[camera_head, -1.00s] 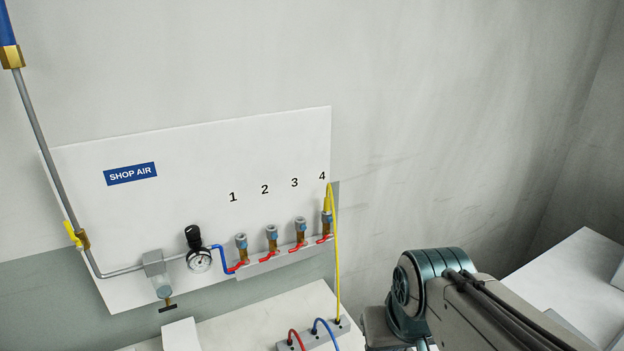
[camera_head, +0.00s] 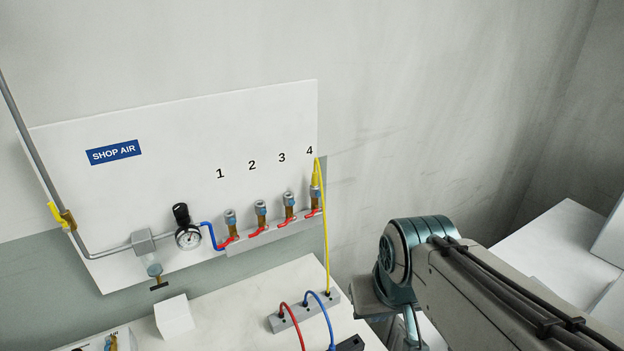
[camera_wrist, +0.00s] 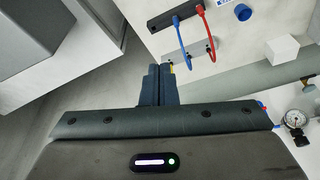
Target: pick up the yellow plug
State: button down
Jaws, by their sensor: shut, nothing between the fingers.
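The yellow plug (camera_head: 316,174) sits upright in the coupling under number 4 on the white panel (camera_head: 200,120). A yellow hose (camera_head: 326,235) loops from its top down to a grey block (camera_head: 282,322) on the bench. My gripper (camera_wrist: 158,68) shows in the wrist view, with its two dark fingers together and nothing between them. It points toward the bench, near the grey block (camera_wrist: 199,49). A sliver of yellow shows beside the fingertips, too small to name. The head view shows my arm but not the fingers. The plug cannot be made out in the wrist view.
Couplings 1 to 3 stand left of the plug, with red valve levers (camera_head: 258,232) below. A gauge (camera_head: 188,237) is further left. Red (camera_head: 293,320) and blue (camera_head: 322,308) hoses arch from the grey block. A white cube (camera_head: 174,317) stands on the bench.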

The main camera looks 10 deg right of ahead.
jog(key=c, duration=1.6)
grip_release()
jog(key=shift+w, duration=0.1)
jog(key=o, duration=0.3)
jog(key=w+a+r+n+b, duration=0.1)
jog(key=w+r, duration=0.1)
jog(key=w, duration=0.5)
jog(key=w+r+t+b, duration=0.1)
jog(key=w+r, duration=0.2)
jog(key=w, duration=0.3)
jog(key=w+a+r+n+b, duration=0.1)
jog(key=w+r, duration=0.2)
jog(key=w, duration=0.4)
jog(key=shift+w+a+n+y, duration=0.3)
jog(key=shift+a, duration=0.05)
jog(key=n+t+y+b, duration=0.1)
jog(key=n+y+b, duration=0.1)
send_near(316, 173)
jog(key=shift+t, duration=0.3)
jog(key=x, duration=0.5)
jog(key=shift+s+a+f+p, duration=0.1)
jog(key=shift+a+f+p, duration=0.3)
jog(key=shift+a, duration=0.1)
jog(key=shift+d+p+x, duration=0.2)
jog(key=shift+p+x, duration=0.15)
jog(key=shift+x, duration=0.95)
jog(key=shift+d+p+x, duration=0.15)
jog(key=shift+p+x, duration=0.2)
jog(key=shift+x, duration=0.95)
